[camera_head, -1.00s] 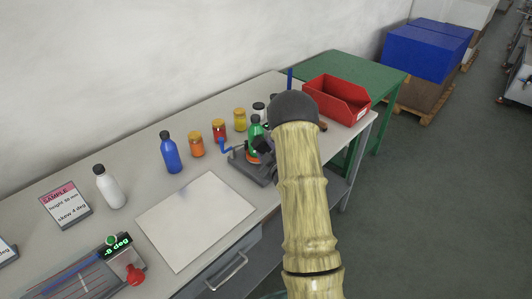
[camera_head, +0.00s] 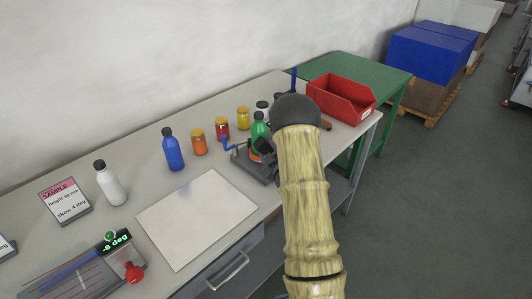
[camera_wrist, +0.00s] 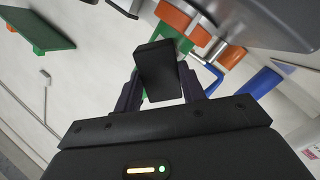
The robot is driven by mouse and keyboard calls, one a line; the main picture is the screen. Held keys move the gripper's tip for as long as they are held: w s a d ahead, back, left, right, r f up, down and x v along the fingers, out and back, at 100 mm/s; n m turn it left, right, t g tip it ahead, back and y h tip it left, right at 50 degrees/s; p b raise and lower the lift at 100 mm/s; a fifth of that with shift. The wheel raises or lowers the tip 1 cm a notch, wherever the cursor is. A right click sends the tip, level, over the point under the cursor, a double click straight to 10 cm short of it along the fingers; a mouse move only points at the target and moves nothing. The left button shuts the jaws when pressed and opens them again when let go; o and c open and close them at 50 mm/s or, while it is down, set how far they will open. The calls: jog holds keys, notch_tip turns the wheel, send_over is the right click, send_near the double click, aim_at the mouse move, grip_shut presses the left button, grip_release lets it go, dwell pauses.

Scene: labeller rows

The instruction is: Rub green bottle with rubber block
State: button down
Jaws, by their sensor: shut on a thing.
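The green bottle (camera_head: 259,130) stands in a grey holder (camera_head: 247,165) with a blue crank on the bench. An orange band shows low on the bottle. In the wrist view the green bottle (camera_wrist: 185,45) is just beyond the block and partly hidden by it. My gripper (camera_wrist: 160,88) is shut on the dark rubber block (camera_wrist: 157,68). The block's far end is close to the bottle; I cannot tell whether they touch. In the head view my arm hides most of the gripper, and only dark parts show at the bottle's right side.
Yellow (camera_head: 243,118), red (camera_head: 222,128) and orange (camera_head: 199,142) jars stand behind the holder, with a blue bottle (camera_head: 172,150) and a white bottle (camera_head: 110,184) farther left. A pale sheet (camera_head: 196,219) lies bare in front. A red bin (camera_head: 340,98) is at the right.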

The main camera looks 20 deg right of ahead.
jog(key=shift+f+b, duration=0.55)
jog(key=shift+f, duration=0.3)
jog(key=shift+s+a+f+b, duration=0.1)
jog(key=shift+s+f+b, duration=0.2)
jog(key=shift+f+b, duration=0.4)
jog(key=shift+b, duration=0.1)
jog(key=shift+r, duration=0.1)
jog(key=shift+w+r+p, duration=0.25)
jog(key=shift+r+p, duration=0.4)
jog(key=shift+r, duration=0.6)
jog(key=shift+r+p, duration=0.4)
jog(key=shift+r, duration=0.8)
jog(key=shift+w+b, duration=0.1)
jog(key=shift+b, duration=0.3)
